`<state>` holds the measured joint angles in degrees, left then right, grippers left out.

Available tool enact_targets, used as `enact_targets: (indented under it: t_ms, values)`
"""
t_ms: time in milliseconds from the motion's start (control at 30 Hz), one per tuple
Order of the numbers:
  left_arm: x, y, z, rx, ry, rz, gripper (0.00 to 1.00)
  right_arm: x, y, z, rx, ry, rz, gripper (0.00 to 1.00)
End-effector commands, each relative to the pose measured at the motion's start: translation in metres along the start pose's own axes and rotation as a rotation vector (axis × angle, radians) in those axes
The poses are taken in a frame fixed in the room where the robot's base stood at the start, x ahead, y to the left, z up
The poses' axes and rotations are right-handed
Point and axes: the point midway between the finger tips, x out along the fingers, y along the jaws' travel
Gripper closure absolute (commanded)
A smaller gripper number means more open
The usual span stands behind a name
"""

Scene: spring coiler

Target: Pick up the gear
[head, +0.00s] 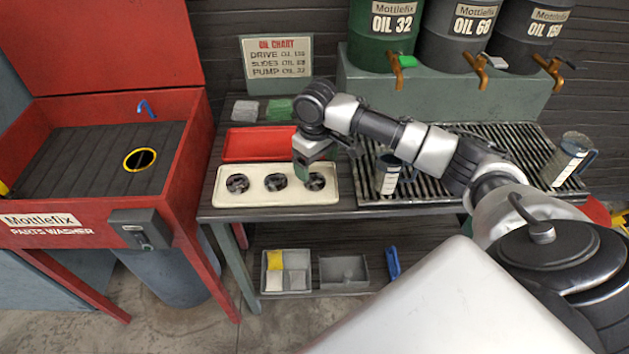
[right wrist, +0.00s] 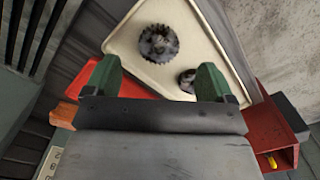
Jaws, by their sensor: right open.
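Three dark toothed gears lie in a row on a cream tray (head: 256,201) in the head view: a left gear (head: 237,184), a middle gear (head: 276,182) and a right gear (head: 315,182). My right gripper (head: 302,172) points down over the tray's right part, beside the right gear and partly in front of it. In the right wrist view the right gripper (right wrist: 157,78) is open with nothing between its green fingers. One gear (right wrist: 158,43) lies beyond the fingertips there, and another gear (right wrist: 187,80) is partly hidden by a finger. My left gripper is not in view.
A red tray (head: 250,145) lies behind the cream one. A slatted drain grate (head: 440,185) with a jug (head: 388,176) is to the right. A red parts washer (head: 190,150) stands left. Oil drums (head: 384,35) with taps stand behind. Bins (head: 287,271) sit on the lower shelf.

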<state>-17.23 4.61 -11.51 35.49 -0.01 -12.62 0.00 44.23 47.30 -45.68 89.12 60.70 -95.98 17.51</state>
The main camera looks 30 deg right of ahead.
Motion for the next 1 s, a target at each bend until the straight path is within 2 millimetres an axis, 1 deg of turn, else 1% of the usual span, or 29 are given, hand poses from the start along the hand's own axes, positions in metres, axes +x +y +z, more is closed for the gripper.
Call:
enact_targets:
  t_ms: [167, 300, 433, 533, 733, 767, 1000]
  values:
    - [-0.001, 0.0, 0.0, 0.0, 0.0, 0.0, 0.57, 0.014, 0.0, -0.003, 0.0, -0.001, 0.0, 0.15]
    - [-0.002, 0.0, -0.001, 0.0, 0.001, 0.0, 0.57, 0.035, 0.001, -0.01, 0.0, -0.001, 0.0, 0.15]
    - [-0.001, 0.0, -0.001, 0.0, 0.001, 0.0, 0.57, 0.051, 0.001, -0.01, 0.0, -0.001, 0.001, 0.15]
    - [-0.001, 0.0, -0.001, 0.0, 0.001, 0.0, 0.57, 0.057, 0.001, -0.01, 0.0, 0.001, 0.001, 0.15]
    - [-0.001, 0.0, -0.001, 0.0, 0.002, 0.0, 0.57, 0.057, 0.001, -0.01, -0.001, 0.002, 0.001, 0.15]
    - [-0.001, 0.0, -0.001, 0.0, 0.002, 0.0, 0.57, 0.057, 0.001, -0.01, -0.001, 0.002, 0.001, 0.18]
    - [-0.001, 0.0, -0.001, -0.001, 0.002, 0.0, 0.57, 0.057, 0.001, -0.01, -0.001, 0.001, 0.001, 0.55]
